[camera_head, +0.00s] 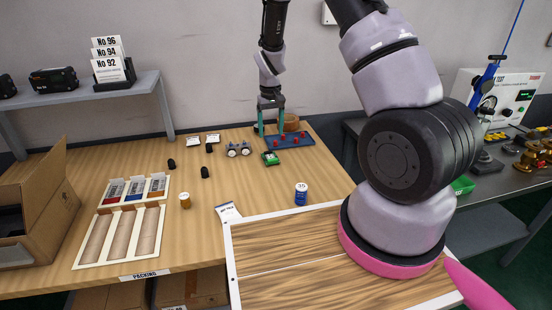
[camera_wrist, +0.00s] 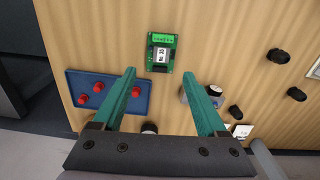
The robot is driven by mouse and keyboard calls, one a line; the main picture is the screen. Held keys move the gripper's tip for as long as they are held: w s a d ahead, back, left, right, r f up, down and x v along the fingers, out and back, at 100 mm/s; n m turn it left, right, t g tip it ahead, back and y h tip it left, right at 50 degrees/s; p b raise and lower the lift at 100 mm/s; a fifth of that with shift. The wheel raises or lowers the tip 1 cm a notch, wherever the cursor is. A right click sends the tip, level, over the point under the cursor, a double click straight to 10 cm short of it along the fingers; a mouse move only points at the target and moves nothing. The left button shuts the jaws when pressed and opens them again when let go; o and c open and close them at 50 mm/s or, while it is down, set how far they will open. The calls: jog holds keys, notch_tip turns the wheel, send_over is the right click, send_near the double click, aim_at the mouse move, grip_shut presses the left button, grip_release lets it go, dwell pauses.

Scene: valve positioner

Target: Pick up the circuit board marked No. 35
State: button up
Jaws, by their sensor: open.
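The green circuit board (camera_wrist: 162,62) lies on the wooden table, its white label reading "No 35" in the wrist view. It has a green terminal block along one edge. In the head view the board (camera_head: 271,158) sits in front of the blue tray. My gripper (camera_head: 271,132) is above the table just behind the board, pointing down with its teal fingers apart and nothing between them. In the wrist view my gripper (camera_wrist: 160,74) has the board lined up between and slightly beyond its fingertips. The height of the gap is hard to judge.
The blue tray (camera_head: 297,139) with red knobs lies close beside the board. A small wheeled grey part (camera_head: 238,149) is on its other side. Black knobs (camera_head: 205,172) lie farther left. A blue-and-white jar (camera_head: 301,194) stands nearer the front. Bare table lies in front of the board.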

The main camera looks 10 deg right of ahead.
aim_at(270, 157)
notch_tip(270, 157, down, 11)
jog(key=shift+a+r, duration=0.1)
jog(key=shift+r, duration=0.05)
dwell(0.4)
jog(key=c, duration=1)
